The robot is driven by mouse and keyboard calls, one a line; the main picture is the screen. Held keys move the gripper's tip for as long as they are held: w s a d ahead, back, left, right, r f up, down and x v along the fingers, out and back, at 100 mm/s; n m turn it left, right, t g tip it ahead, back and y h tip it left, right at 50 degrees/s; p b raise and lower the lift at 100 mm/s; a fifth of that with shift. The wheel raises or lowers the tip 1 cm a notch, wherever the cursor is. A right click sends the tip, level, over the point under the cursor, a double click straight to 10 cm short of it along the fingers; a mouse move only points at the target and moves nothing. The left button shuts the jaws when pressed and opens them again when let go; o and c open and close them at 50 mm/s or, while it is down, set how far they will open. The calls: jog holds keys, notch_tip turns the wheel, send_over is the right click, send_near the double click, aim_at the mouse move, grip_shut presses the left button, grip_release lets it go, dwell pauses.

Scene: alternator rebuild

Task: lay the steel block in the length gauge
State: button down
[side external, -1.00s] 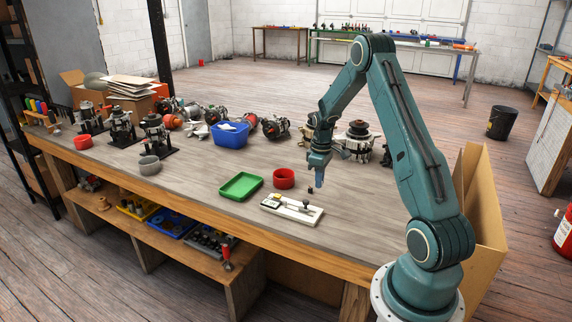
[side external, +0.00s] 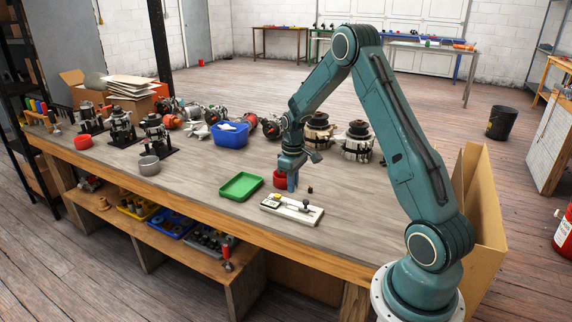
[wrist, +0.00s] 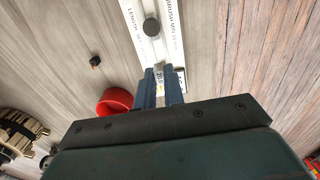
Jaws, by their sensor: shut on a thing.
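My gripper (side external: 292,186) points down above the table, just behind the length gauge in the side view. The fingers hide the block in the side view. The length gauge (side external: 290,212) is a white plate with a dark knob and a yellow-and-black part at its left end. In the wrist view the gauge (wrist: 141,18) runs up from the fingertips, with printed lettering and the round knob. The block's height over it is hard to tell.
A red bowl (side external: 279,176) stands close behind my gripper. A small dark cube (side external: 310,190) lies behind the gauge's right end. A green tray (side external: 241,186) is left of the gauge, a blue bin (side external: 231,135) farther back. Alternators (side external: 357,142) stand at the back.

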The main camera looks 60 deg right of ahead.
send_over(293, 207)
jog(key=shift+a+f, duration=0.1)
jog(key=shift+f, duration=2.15)
jog(key=shift+f, duration=0.95)
dwell(1.0)
jog(key=c, duration=1.4)
grip_release()
jog(key=shift+r, duration=0.1)
jog(key=shift+r, duration=3.9)
jog(key=shift+r, duration=0.1)
